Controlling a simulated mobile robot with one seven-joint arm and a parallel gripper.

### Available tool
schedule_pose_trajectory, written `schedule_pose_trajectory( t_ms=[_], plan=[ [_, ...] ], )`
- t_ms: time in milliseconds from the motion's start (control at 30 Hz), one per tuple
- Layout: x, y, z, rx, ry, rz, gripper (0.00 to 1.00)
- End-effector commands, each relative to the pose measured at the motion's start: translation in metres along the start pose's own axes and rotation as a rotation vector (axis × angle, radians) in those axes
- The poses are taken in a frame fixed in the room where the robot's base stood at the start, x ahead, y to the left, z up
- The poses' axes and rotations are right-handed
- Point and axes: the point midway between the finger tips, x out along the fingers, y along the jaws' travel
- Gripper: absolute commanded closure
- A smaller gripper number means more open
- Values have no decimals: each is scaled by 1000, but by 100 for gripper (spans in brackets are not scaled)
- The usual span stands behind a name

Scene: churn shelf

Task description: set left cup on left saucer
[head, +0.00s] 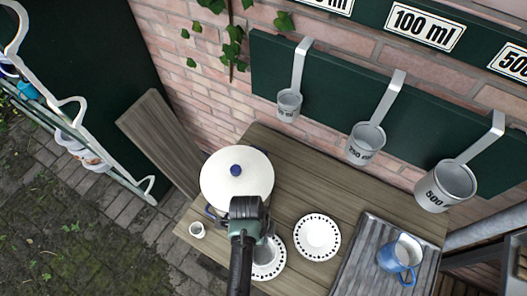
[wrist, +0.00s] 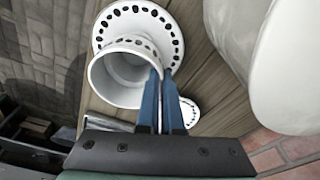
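The left saucer (head: 268,275), white with black dots, is partly hidden under my gripper in the head view and shows behind the cup in the wrist view (wrist: 166,27). The left cup (wrist: 103,83) is white, with its open mouth toward the wrist camera. My gripper (wrist: 162,78) is shut on its rim, with the blue fingers either side of the wall. In the head view, my gripper (head: 266,238) holds the cup over the left saucer. Whether its base touches the saucer I cannot tell. The right saucer (head: 317,238) lies empty to the right.
A white pot with a blue knob (head: 236,180) stands close behind my gripper. A small white cup (head: 197,230) stands at the left table edge. A grey tray (head: 362,262) with a blue jug (head: 400,256) is at the right. Measuring cups (head: 366,142) hang on the wall.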

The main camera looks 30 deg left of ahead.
Motion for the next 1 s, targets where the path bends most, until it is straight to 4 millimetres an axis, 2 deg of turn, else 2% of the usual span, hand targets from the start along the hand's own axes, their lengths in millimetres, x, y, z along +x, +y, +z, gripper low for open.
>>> schedule_pose_trajectory(
  t_ms=[367,500,567,833,1000],
  plan=[
    [5,0,1,0,0,-1,100],
    [4,0,1,0,0,-1,75],
    [4,0,1,0,0,-1,67],
    [3,0,0,-1,0,-1,67],
    [-7,-1,0,0,0,-3,67]
  ],
)
